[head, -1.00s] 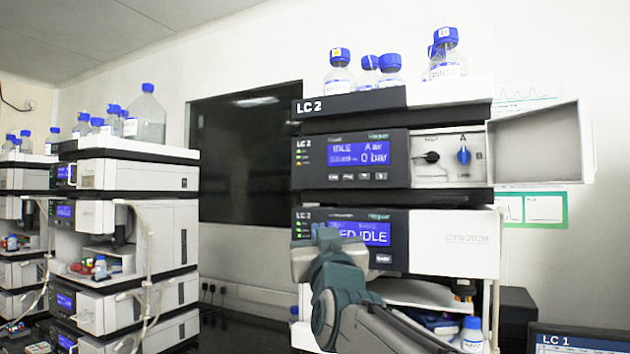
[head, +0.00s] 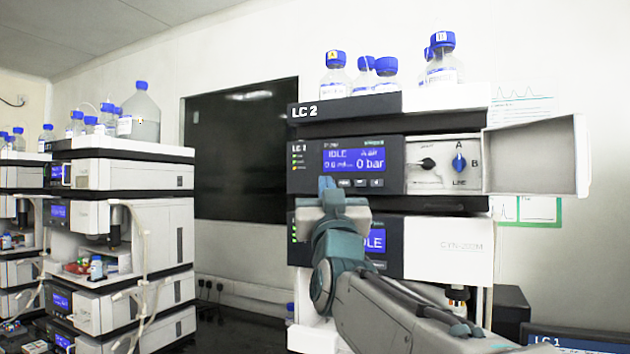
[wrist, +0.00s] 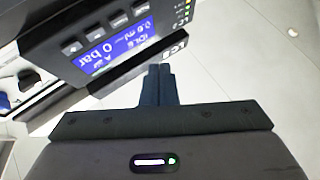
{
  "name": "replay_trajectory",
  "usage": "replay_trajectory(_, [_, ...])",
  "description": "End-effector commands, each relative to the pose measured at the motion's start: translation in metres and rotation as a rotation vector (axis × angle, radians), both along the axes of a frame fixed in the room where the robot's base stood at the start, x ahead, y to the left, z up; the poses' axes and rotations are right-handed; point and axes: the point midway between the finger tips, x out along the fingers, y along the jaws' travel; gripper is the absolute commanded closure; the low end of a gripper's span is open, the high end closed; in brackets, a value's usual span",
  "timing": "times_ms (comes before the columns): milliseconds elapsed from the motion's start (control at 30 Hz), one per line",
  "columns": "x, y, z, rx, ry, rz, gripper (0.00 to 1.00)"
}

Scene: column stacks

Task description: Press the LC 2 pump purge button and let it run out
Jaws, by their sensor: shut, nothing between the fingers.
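The LC 2 pump (head: 305,180) is the upper module of the right stack, under the bottle tray. Its blue display (head: 353,160) reads IDLE and 0 bar; it shows upside down in the wrist view (wrist: 120,45). A row of small dark buttons (head: 360,183) runs under the display, and in the wrist view the button row (wrist: 97,35) shows too, its labels too blurred to read. My gripper (head: 327,184) is shut and empty, its tip in front of the row's left end, hiding the button there. In the wrist view the fingertips (wrist: 160,70) appear apart from the buttons.
An open door (head: 535,160) sticks out right of the pump, beside a black knob (head: 427,163) and a blue valve knob (head: 459,162). Bottles (head: 386,75) stand on top. A lower module (head: 450,248) is behind my arm. Another stack (head: 120,230) stands left.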

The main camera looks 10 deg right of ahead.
Motion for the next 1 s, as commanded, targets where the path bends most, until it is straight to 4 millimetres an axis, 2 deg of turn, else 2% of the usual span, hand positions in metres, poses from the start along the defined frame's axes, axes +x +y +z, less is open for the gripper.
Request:
replay_trajectory(200, [0.027, -0.019, 0.003, -0.001, 0.002, -0.001, 1.0])
replay_trajectory(400, [0.043, -0.031, -0.001, 0.0, 0.001, 0.0, 1.0])
replay_trajectory(600, [0.049, -0.035, 0.0, -0.001, 0.0, 0.001, 1.0])
replay_trajectory(1000, [0.049, -0.036, 0.0, 0.0, 0.0, 0.0, 1.0])
